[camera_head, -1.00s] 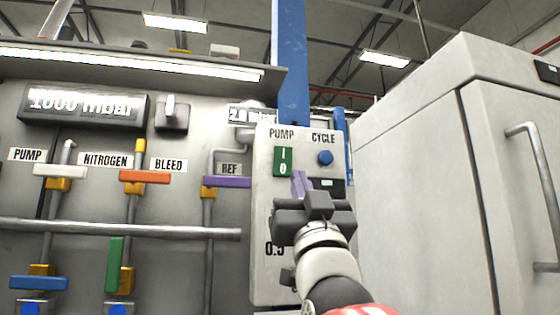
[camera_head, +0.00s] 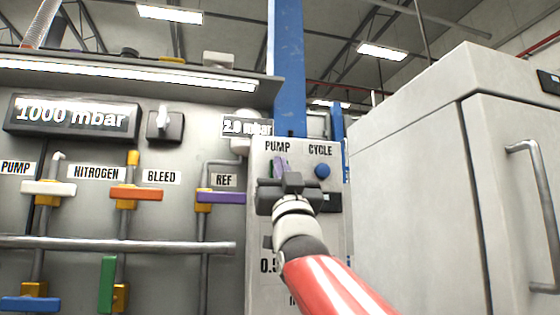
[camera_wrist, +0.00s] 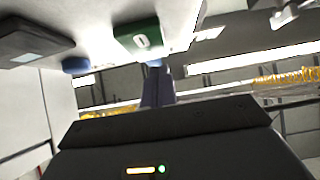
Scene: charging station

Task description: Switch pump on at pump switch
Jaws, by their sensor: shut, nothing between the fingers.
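The pump switch (camera_head: 273,170) is a green rocker under the PUMP label on the grey control box. In the head view my gripper hides most of it. In the wrist view the green switch (camera_wrist: 136,36) shows a white 0 mark. My gripper (camera_head: 280,160) is shut and empty, with its purple fingers in front of the upper part of the switch. In the wrist view the fingertips (camera_wrist: 157,68) are close to the switch edge; I cannot tell whether they touch it.
A blue CYCLE button (camera_head: 323,171) sits right of the switch, with a dark display (camera_head: 332,203) below it. Valves with coloured handles and a pressure readout of 1000 mbar (camera_head: 72,117) are to the left. A large white cabinet (camera_head: 410,200) stands to the right.

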